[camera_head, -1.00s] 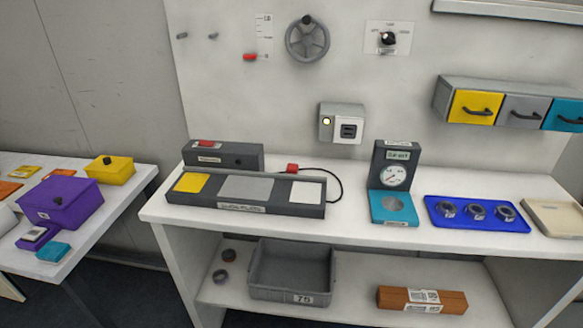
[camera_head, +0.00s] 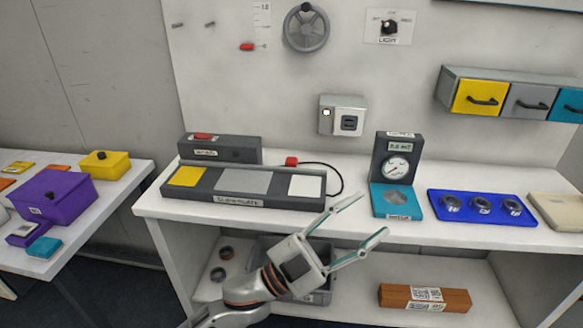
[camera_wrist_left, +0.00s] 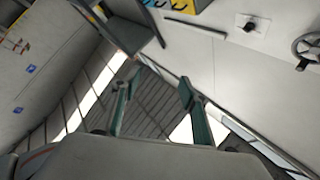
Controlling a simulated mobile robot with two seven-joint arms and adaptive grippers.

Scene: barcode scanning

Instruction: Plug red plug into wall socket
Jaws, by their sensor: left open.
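The red plug (camera_head: 291,161) lies on the workbench behind the long dark panel, with a black cable curving right and down from it. The wall socket (camera_head: 349,122) is the white right part of a grey box on the back wall, above and right of the plug; nothing is in it. My left gripper (camera_head: 374,216) is open and empty, its teal-lined fingers pointing up and right in front of the bench edge. It is below and right of the plug, apart from it. Its open fingers (camera_wrist_left: 155,88) also show in the left wrist view, where I see neither plug nor socket. My right gripper is not in view.
The dark panel (camera_head: 240,201) with coloured plates lies in front of the plug. A gauge stand (camera_head: 397,172) stands to the right, and a blue tray (camera_head: 433,205) with metal rings beyond it. A grey bin and a brown box (camera_head: 395,297) are on the lower shelf.

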